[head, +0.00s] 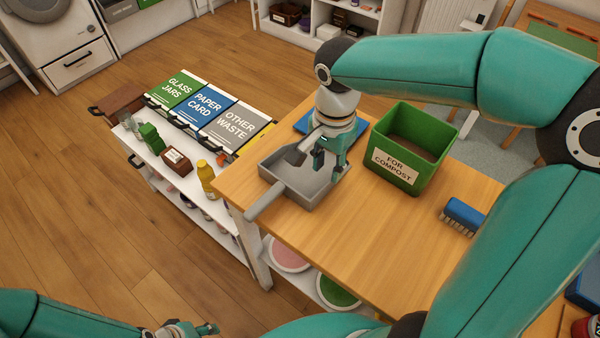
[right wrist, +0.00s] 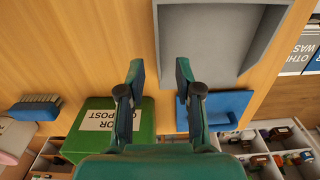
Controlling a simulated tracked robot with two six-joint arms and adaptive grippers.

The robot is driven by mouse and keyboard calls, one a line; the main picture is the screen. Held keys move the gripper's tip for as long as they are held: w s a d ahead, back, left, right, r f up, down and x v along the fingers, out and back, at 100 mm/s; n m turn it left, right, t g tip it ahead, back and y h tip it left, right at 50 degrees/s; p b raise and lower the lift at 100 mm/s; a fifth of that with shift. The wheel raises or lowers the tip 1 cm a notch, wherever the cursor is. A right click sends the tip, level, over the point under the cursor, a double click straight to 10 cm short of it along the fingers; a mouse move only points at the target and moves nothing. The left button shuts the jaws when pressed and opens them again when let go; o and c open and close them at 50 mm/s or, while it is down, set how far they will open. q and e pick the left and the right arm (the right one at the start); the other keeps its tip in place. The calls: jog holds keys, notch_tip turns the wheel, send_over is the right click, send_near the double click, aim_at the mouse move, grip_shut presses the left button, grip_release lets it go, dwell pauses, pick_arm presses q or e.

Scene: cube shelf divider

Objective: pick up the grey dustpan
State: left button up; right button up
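The grey dustpan (head: 275,168) lies on the wooden table near its left edge in the head view, its handle (head: 265,204) pointing to the lower left. Its tray (right wrist: 215,40) also shows in the right wrist view. My right gripper (head: 326,165) is over the dustpan's right side. In the right wrist view its two fingers (right wrist: 160,68) are apart, with the dustpan's side wall appearing between them; whether they touch it I cannot tell. My left gripper (head: 196,329) is at the bottom edge of the head view, low and away from the dustpan, partly cut off.
A green compost bin (head: 425,140) stands right of the dustpan. A blue brush (head: 462,214) lies farther right. A flat blue object (right wrist: 222,110) lies beside the dustpan. A white sorting cart (head: 215,208) with small items stands left of the table. The table's front middle is clear.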

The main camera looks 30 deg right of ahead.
aim_at(326, 185)
jog(key=shift+s+a+f, duration=0.1)
jog(key=shift+f, duration=1.6)
jog(key=shift+s+a+f, duration=0.1)
jog(key=shift+f, duration=1.55)
jog(key=shift+c, duration=0.3)
grip_shut()
jog(key=shift+r, duration=0.1)
